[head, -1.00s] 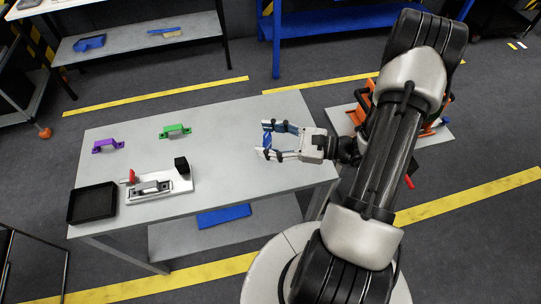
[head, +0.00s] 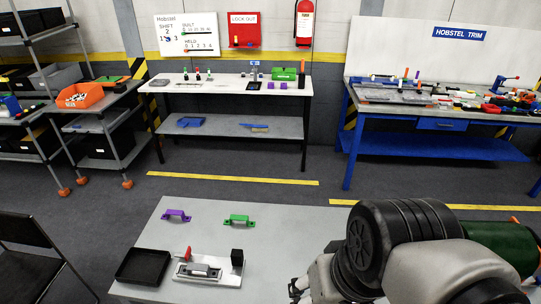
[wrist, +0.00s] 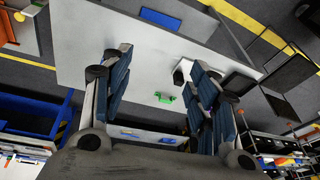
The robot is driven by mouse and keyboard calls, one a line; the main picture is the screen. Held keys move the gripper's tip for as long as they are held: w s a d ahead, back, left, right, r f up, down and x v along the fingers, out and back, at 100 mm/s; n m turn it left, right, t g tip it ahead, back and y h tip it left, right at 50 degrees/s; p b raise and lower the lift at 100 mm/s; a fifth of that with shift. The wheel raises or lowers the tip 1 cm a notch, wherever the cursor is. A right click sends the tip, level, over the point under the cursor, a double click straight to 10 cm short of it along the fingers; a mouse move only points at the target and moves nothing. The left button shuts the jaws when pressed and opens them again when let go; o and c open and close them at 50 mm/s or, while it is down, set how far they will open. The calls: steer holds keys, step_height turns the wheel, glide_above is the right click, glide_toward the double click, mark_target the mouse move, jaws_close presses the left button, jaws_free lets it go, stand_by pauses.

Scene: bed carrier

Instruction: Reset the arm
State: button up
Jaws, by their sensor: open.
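My arm (head: 400,250) fills the lower right of the head view, and only a small part of my gripper shows beside it at the bottom edge. In the wrist view my gripper (wrist: 162,62) is open, with its blue-padded fingers wide apart and nothing between them. Past the fingers, the grey table (head: 300,222) shows in the wrist view (wrist: 90,30) at a distance.
On the table are a purple handle (head: 177,215), a green handle (head: 239,220), a black tray (head: 143,266) and a white fixture (head: 208,272) with a red lever. A chair (head: 35,250) stands left. A shelf table (head: 230,87) and blue workbench (head: 440,108) stand behind.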

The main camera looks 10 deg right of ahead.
steer(key=shift+d+r+n+t+h, duration=0.2)
steer(key=shift+r+n+t, duration=0.15)
steer(key=shift+r, duration=0.1)
steer(key=shift+d+r+n+t+h, duration=0.15)
steer(key=shift+r+n+t+h, duration=0.1)
steer(key=shift+r+t, duration=0.15)
steer(key=shift+f+b, duration=1.25)
